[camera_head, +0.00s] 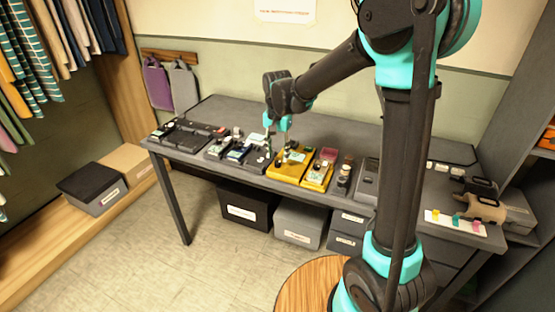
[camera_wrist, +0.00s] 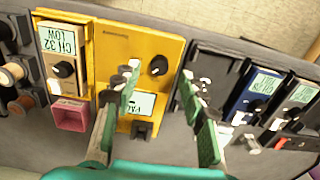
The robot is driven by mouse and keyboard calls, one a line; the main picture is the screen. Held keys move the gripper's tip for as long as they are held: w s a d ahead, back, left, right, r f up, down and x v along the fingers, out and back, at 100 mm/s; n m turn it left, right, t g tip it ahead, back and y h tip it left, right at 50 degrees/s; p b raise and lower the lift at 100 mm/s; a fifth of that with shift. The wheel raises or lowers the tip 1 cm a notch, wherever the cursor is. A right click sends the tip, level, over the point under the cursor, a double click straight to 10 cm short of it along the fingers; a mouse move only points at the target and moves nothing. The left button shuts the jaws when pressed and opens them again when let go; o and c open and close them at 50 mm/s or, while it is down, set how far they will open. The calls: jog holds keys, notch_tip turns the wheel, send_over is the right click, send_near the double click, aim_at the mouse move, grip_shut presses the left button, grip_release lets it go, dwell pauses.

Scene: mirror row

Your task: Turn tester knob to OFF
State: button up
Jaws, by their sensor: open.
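The tester is probably the large yellow unit (camera_wrist: 110,45) in the wrist view, with a round black knob (camera_wrist: 158,65) and a small label reading "PAC", partly hidden by a finger. A tiny light mark shows on the knob, but I cannot read its setting. A yellow unit (camera_head: 285,171) also shows on the table in the head view. My gripper (camera_wrist: 160,74) is open, its two green-and-grey fingers on either side of the knob in the picture, with nothing between them. I cannot tell how high the fingertips are above it. In the head view my gripper (camera_head: 280,140) hangs over that unit.
Left in the wrist view is a smaller yellow-edged unit with a "CH 32 LOW" display (camera_wrist: 57,40) and a pink tray (camera_wrist: 70,115). At right stand a blue device (camera_wrist: 243,92) and another display device (camera_wrist: 297,98) in black holders.

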aim_at(278, 164)
jog(key=shift+f, duration=1.5)
grip_shut()
